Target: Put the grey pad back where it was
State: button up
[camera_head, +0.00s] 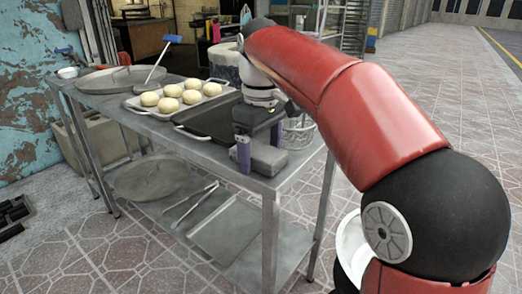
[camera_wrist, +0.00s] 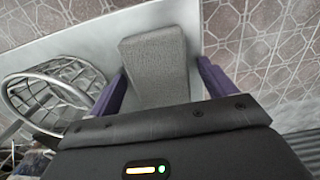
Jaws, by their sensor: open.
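The grey pad (camera_head: 267,158) lies on the metal table (camera_head: 185,146) near its front right corner. In the wrist view the pad (camera_wrist: 156,62) is a textured grey block, extending out between the two purple fingers. My gripper (camera_head: 259,152) is low over the table, pointing down, with one finger on each side of the pad. In the wrist view my gripper (camera_wrist: 163,75) is open, with a gap seen at the right finger; contact at the left finger is unclear. The pad's near end is hidden by the gripper body.
A black griddle tray (camera_head: 212,122) sits left of the gripper, and a tray of dough balls (camera_head: 170,104) behind it. A wire basket (camera_wrist: 55,98) stands close beside the gripper. A round pan lid (camera_head: 110,80) is at the far left. The table's edge is close by.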

aim_at(260, 153)
jog(key=r+p, duration=0.1)
jog(key=r, duration=0.1)
jog(key=r+p, duration=0.1)
jog(key=r, duration=0.4)
jog(key=shift+s+a+r+p, duration=0.15)
jog(key=shift+s+r+p, duration=0.25)
jog(key=s+d+f+m+t, duration=0.2)
jog(key=s+d+f+m, duration=0.3)
jog(key=s+d+f, duration=0.2)
jog(key=s+d+f+m+t, duration=0.3)
jog(key=s+d+f+m, duration=0.2)
jog(key=s+f, duration=0.7)
jog(key=shift+s+d+f+t, duration=0.15)
jog(key=shift+d+t, duration=0.15)
jog(key=shift+d, duration=0.7)
